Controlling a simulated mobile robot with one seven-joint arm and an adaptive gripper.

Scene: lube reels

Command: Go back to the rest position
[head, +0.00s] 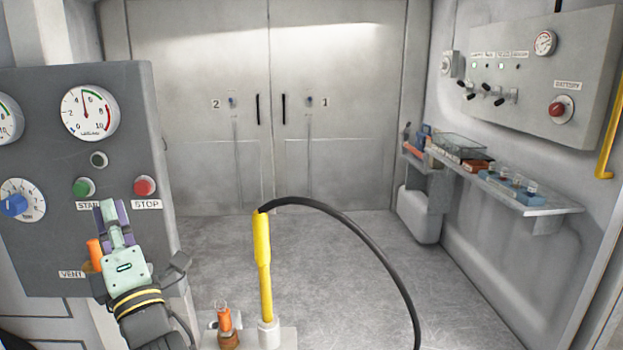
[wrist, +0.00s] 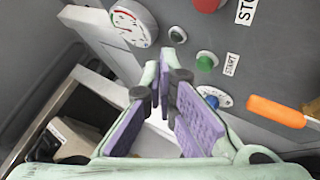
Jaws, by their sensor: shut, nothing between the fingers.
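My gripper (head: 108,207), pale green with purple finger pads, is in front of the grey control panel (head: 120,130) at the left of the head view. It hangs below the green START button and to the left of the STOP label. In the wrist view my gripper (wrist: 164,82) has its fingers shut with nothing held. The panel fills the upper right there. The green button (wrist: 206,61) and blue knob (wrist: 214,97) lie beyond the fingers, and I see no contact with them.
An orange handle (head: 94,254) is beside my gripper, near the VENT label. A yellow nozzle (head: 262,265) with a black hose (head: 375,240) stands upright at front centre, near an orange-topped item (head: 225,320). A wall shelf (head: 535,205) is at right. The floor toward the doors is clear.

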